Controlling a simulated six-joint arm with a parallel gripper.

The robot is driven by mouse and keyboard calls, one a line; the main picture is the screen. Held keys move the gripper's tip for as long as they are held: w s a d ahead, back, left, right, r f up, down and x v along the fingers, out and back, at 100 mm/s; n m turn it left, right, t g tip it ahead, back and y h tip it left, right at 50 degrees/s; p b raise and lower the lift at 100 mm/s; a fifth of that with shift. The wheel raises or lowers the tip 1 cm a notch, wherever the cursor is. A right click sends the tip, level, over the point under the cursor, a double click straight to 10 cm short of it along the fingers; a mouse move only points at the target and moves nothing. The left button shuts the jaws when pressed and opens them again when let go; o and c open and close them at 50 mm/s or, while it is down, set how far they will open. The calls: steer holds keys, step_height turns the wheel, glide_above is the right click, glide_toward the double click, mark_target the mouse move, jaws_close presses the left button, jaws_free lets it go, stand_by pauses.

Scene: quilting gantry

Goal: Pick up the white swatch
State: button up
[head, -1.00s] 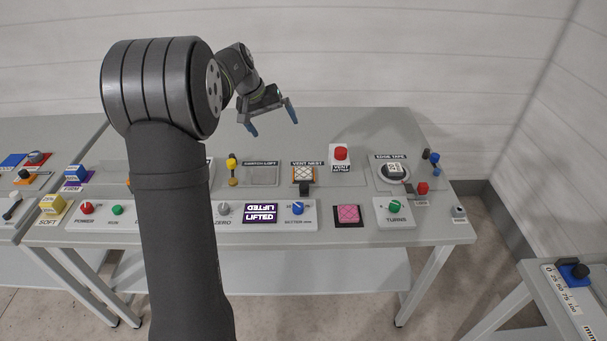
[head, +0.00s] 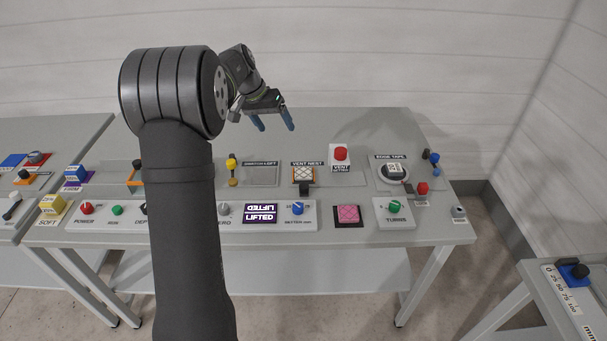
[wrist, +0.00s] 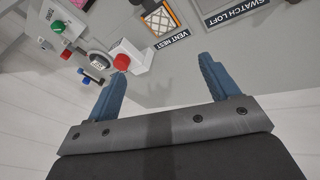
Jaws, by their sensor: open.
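A pale, whitish swatch with crossed stitch lines (head: 303,174) lies flat in the orange-edged vent nest; it looks like the white swatch. It also shows at the top of the wrist view (wrist: 161,17). A pink swatch (head: 348,214) lies on a dark square pad nearer the front. My gripper (head: 273,122) is open and empty, raised above the back of the table, up and left of the nest in the head view. In the wrist view its two blue fingers (wrist: 157,76) are spread apart with nothing between them.
The swatch loft (head: 261,175) is a bare grey plate left of the nest. A red vent button on a white box (head: 341,155) stands right behind the nest. The edge tape dial (head: 393,172) is farther right.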

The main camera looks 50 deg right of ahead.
step_height(320, 180, down, 2)
steer(key=w+d+m, duration=0.1)
steer(key=d+m, duration=0.1)
steer(key=m, duration=0.5)
steer(key=m+g, duration=0.2)
steer(key=m, duration=0.5)
glide_above(303, 172)
steer(key=w+a, duration=0.2)
steer(key=shift+y, duration=0.4)
step_height(303, 172, down, 13)
steer(key=shift+w+f, duration=0.1)
steer(key=shift+x, duration=2.75)
steer(key=c, duration=1.1)
